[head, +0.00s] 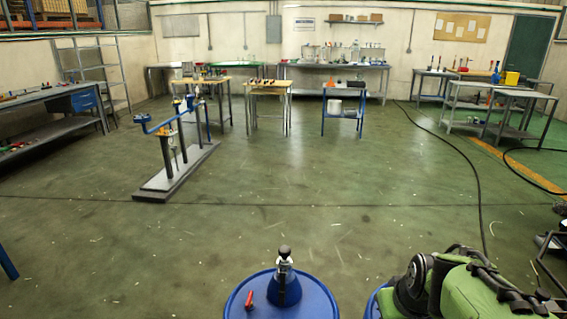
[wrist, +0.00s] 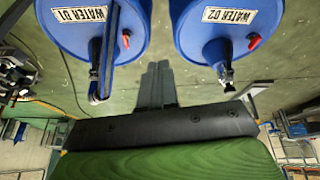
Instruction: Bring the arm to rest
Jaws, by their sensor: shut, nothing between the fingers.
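My gripper (wrist: 157,82) shows in the wrist view as two dark fingers close together, shut and empty. They point toward the gap between two blue drums. The drum labelled WATER 01 (wrist: 72,35) is on the left and the drum labelled WATER 02 (wrist: 235,15) on the right. No contact with either drum is visible. In the head view, green and black parts that look like my arm (head: 460,290) fill the bottom right corner; the fingers cannot be made out there.
A blue drum (head: 315,296) with a dark fitting and a red handle (head: 249,299) stands at bottom centre; another is mostly hidden beside it. A pipe stand (head: 175,170) stands left of centre. Benches line the walls. A black cable (head: 470,170) crosses the right floor. The middle floor is clear.

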